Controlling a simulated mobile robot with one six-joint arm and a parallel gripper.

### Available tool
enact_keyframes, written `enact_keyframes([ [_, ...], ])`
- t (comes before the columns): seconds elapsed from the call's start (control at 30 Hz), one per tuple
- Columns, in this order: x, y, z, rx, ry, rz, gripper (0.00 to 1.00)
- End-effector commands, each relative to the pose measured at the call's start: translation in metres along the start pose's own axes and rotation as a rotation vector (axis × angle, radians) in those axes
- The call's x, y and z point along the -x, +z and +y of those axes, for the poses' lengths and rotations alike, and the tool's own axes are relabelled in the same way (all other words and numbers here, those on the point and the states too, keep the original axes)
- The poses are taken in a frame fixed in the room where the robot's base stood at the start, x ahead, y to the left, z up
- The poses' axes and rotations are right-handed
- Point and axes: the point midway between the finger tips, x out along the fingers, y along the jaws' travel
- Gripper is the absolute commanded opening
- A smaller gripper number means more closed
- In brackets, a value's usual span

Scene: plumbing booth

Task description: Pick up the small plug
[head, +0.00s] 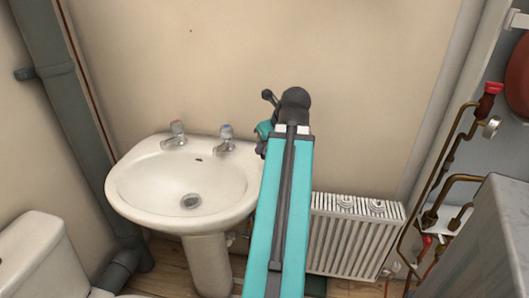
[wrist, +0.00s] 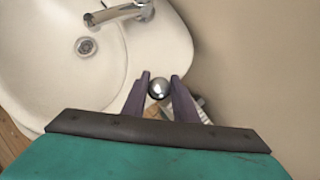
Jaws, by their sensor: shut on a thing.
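The small plug (wrist: 159,88) is a shiny silver, rounded piece. In the wrist view it sits between the two dark purple fingers of my gripper (wrist: 160,79), which are shut on it. The plug is held near the right rim of the white washbasin (wrist: 60,85), close to the wall. In the head view my teal arm reaches up beside the basin's right edge. The gripper there is mostly hidden behind the arm, and I cannot make out the plug.
The washbasin (head: 150,190) has two taps (head: 226,138) at its back and a drain (head: 190,201). A white radiator (head: 350,240) stands low on the right. Copper pipes (head: 440,165) run at far right. A toilet (head: 40,260) is at lower left. The wall above the basin is bare.

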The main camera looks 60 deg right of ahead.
Motion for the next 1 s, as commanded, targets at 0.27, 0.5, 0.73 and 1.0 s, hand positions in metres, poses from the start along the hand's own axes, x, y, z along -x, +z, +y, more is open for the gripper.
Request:
enact_keyframes([
  [0.27,0.010,-0.021,0.004,0.000,-0.002,-0.002,0.00],
  [0.5,0.022,-0.033,0.007,0.000,-0.001,-0.002,0.00],
  [0.73,0.029,-0.041,0.009,0.000,-0.001,-0.001,0.00],
  [1.0,0.034,-0.043,0.010,0.000,0.000,0.000,0.00],
])
